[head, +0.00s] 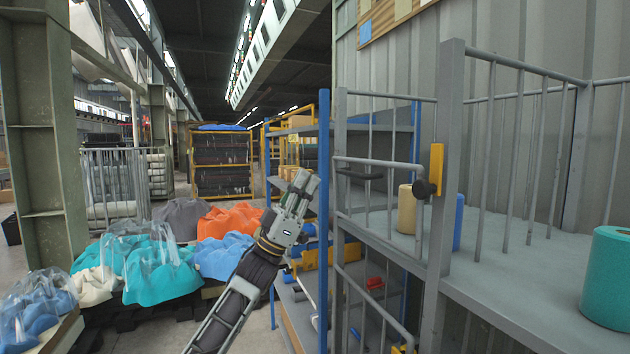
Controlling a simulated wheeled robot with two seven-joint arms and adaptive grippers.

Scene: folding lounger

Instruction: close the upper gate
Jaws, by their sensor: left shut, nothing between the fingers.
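The upper gate (378,162) is a grey tube frame on the upper level of the grey shelf unit at right. Its rail runs from the left post and bends down near the front post (449,150). A yellow plate (436,171) with a black knob (425,188) sits by that post. I cannot tell whether the gate is latched. A dark handle-like bar (360,175) shows near the gate's left part. My left gripper (303,181) is shut and empty, pointing up, left of the gate in the picture and apart from it. My right gripper is out of view.
A tan roll (406,209), a blue roll (458,222) and a teal roll (606,278) stand on the upper deck (520,262). A similar lower rail (374,303) shows below. A blue upright (323,220) stands close beside my left gripper. Fabric heaps (150,270) lie at left.

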